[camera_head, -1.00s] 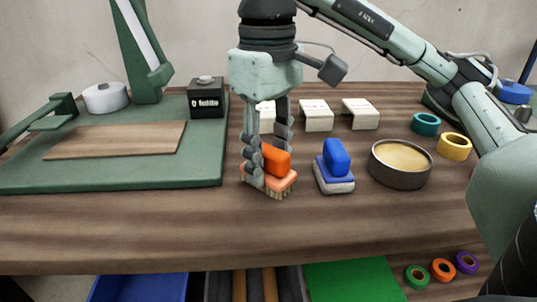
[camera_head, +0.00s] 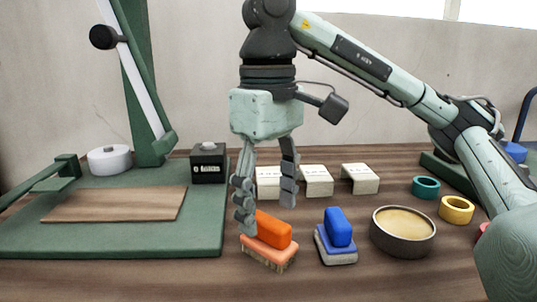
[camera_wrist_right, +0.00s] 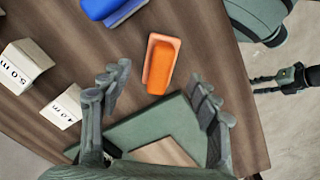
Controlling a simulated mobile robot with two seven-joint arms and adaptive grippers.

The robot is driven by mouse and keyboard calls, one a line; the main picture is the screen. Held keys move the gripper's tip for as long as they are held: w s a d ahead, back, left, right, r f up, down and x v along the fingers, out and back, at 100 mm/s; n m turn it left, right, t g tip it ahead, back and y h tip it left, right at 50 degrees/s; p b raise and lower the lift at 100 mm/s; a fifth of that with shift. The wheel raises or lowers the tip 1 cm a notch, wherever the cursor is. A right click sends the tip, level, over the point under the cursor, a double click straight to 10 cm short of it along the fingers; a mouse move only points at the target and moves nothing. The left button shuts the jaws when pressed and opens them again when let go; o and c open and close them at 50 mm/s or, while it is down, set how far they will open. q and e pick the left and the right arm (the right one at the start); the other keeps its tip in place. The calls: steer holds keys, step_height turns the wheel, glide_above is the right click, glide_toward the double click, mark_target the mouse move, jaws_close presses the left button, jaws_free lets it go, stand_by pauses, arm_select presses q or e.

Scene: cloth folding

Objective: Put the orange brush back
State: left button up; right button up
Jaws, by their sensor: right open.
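The orange brush (camera_head: 272,232) stands on the wooden table, bristles down, at the front of a row of small labelled blocks. In the right wrist view the orange brush (camera_wrist_right: 160,65) lies just beyond my fingertips, between their lines. My right gripper (camera_head: 266,212) is open and empty, with its fingertips above and slightly behind the brush; in the wrist view its two fingers (camera_wrist_right: 162,100) are spread apart. The blue brush (camera_head: 337,232) stands just to the right.
A round tin (camera_head: 403,232) stands right of the blue brush. White labelled blocks (camera_head: 316,180) stand behind. A green cutting base (camera_head: 120,238) with a wooden board (camera_head: 115,203) and a black box (camera_head: 208,163) are at left. Teal (camera_head: 425,187) and yellow (camera_head: 456,209) rolls are at right.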

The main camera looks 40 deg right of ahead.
step_height(320, 180, up, 8)
steer(key=shift+f, duration=0.15)
stand_by(0.3)
stand_by(0.5)
